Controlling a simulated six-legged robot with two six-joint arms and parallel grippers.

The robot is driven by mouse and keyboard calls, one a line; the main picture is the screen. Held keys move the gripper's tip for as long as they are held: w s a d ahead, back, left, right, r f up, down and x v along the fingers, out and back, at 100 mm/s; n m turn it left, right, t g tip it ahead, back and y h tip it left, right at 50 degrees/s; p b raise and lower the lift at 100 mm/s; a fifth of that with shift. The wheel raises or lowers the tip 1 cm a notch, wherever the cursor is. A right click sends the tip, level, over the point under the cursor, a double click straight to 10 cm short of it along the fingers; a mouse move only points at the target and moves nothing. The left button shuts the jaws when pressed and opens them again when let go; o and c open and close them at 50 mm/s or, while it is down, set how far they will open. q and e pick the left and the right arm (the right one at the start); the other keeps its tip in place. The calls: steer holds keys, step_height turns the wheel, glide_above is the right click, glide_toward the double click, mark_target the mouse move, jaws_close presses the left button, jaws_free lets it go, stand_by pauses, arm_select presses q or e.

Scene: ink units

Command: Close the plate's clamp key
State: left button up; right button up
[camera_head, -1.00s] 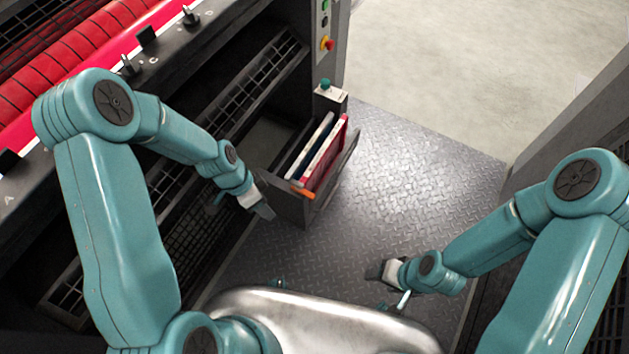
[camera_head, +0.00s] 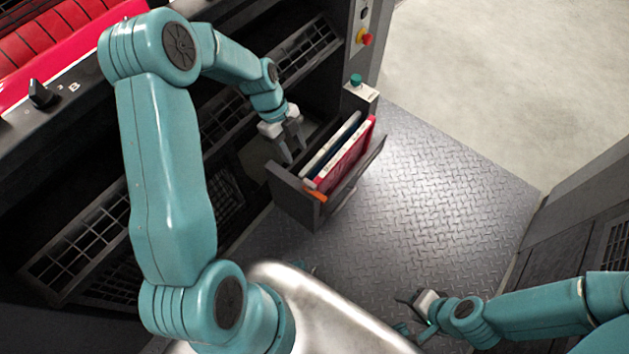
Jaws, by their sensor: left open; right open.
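A black key-like knob (camera_head: 40,95) stands up on the dark rail beside the red press cylinder, at the far left, close to a letter B. I cannot tell whether this is the plate's clamp key or how it is turned. My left gripper (camera_head: 291,148) is open and empty, pointing down by the inner end of the open drawer, well to the right of the knob. My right gripper (camera_head: 414,301) is open and empty, low over the metal floor at the lower right, far from the knob. My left arm hides part of the rail.
The open drawer (camera_head: 355,183) holds several upright flat items, including a red one (camera_head: 347,154), and an orange-handled thing. A post with a green button (camera_head: 357,83) stands behind it. The metal floor (camera_head: 450,190) is clear. A dark unit borders the right side.

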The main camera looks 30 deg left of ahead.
mark_target(309, 182)
arm_select(q)
steer(key=b+x, duration=0.1)
steer(key=x, duration=1.3)
steer(key=shift+f+b, duration=0.25)
steer(key=shift+b, duration=0.1)
jaws_close()
